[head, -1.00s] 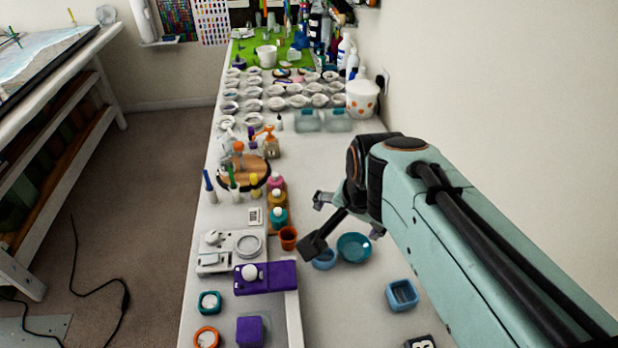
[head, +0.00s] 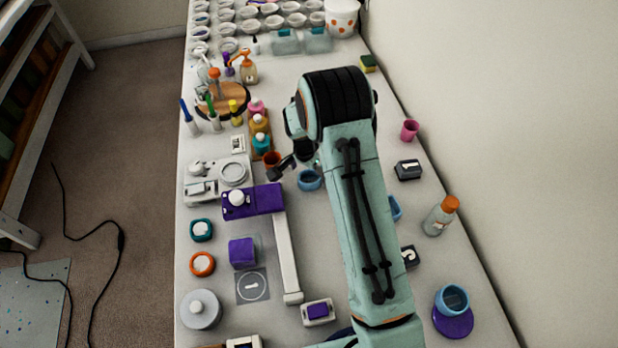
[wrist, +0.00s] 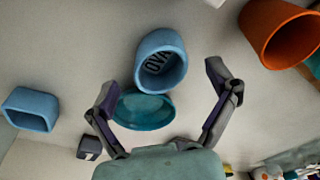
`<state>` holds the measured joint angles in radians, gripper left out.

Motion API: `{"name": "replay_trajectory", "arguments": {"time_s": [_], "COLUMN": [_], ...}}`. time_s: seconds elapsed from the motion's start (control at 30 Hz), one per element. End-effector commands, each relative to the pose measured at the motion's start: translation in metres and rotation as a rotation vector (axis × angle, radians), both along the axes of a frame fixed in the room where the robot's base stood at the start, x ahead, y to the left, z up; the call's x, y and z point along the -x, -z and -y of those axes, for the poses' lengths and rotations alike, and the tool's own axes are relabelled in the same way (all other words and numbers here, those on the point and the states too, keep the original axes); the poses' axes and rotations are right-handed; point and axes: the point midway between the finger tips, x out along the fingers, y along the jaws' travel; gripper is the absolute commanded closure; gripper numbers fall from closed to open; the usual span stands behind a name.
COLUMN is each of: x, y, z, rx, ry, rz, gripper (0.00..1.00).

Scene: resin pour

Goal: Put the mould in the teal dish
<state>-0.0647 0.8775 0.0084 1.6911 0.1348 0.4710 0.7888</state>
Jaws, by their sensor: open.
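A small blue mould (head: 309,180) stands on the table; in the wrist view this mould (wrist: 160,62) shows dark letters, "OVA", inside it. The teal dish (wrist: 143,110) is a shallow round bowl beside the mould in the wrist view; my arm hides it in the head view. My gripper (wrist: 163,78) is open, its fingers on either side of the mould in the picture, with gaps visible and nothing held. In the head view my gripper (head: 297,164) is partly hidden by my arm, near the mould. A blue square mould (wrist: 31,108) stands apart to the left.
An orange cup (wrist: 278,32) stands close to the mould; it also shows in the head view (head: 271,159). A purple stand (head: 252,201) is nearer. A bottle (head: 440,216) and another blue mould on a purple disc (head: 452,300) stand at right.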

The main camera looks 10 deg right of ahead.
Motion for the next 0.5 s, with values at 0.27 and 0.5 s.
{"name": "replay_trajectory", "arguments": {"time_s": [0.27, 0.5], "x": [-0.0021, -0.0018], "y": [0.0160, 0.0157], "z": [0.0018, 0.0017], "rx": [-0.001, -0.001], "ry": [0.000, 0.000], "rz": [0.001, 0.001], "gripper": [0.13, 0.42]}}
